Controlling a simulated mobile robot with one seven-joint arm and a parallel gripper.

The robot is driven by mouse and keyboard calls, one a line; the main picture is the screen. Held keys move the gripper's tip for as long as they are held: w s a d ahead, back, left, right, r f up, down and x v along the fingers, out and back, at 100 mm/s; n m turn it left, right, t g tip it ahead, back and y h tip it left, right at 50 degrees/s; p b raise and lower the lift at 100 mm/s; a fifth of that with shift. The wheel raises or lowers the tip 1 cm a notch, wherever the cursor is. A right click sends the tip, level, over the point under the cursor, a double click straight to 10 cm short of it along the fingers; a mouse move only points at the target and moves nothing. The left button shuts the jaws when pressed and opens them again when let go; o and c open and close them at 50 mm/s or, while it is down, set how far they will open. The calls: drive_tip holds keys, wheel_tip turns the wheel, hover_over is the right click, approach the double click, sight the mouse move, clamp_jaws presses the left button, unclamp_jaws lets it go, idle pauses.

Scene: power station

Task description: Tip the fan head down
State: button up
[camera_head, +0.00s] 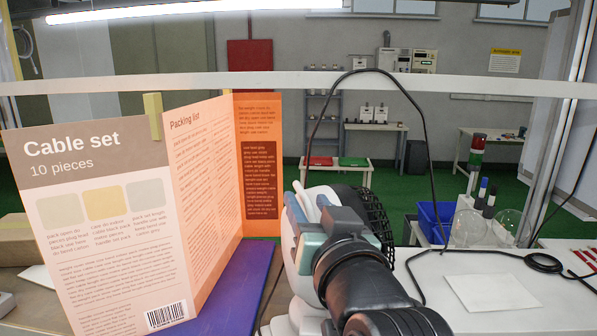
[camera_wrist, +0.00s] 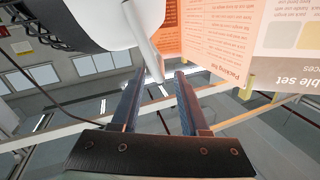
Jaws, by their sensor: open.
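The fan shows in the head view as a black wire grille (camera_head: 376,213) behind my arm, with its white body partly hidden by my wrist. In the wrist view its white rounded housing (camera_wrist: 115,22) and dark grille (camera_wrist: 50,22) fill the upper left. A thin pale bar (camera_wrist: 146,42) on the housing side points down toward the gap between my fingertips. My gripper (camera_wrist: 160,82) is open, with its two fingers on either side of that gap. I cannot tell whether a finger touches the bar. In the head view my gripper (camera_head: 312,210) is beside the fan, mostly hidden by my wrist.
A folded "Cable set" card (camera_head: 95,220) stands close at left on a purple board (camera_head: 235,290). A black cable (camera_head: 425,130) arches above and behind the arm. A white sheet (camera_head: 492,293) lies on the right table, with clear cups (camera_head: 468,228) and a blue bin (camera_head: 435,220) beyond.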

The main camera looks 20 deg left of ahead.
sight(296, 186)
drive_tip(key=p+x, duration=0.2)
drive_tip(key=x, duration=0.5)
drive_tip(key=shift+w+a+p, duration=0.2)
drive_tip(key=shift+w+p, duration=0.1)
drive_tip(key=shift+p, duration=0.05)
clamp_jaws()
drive_tip(key=shift+f, duration=0.1)
idle(1.0)
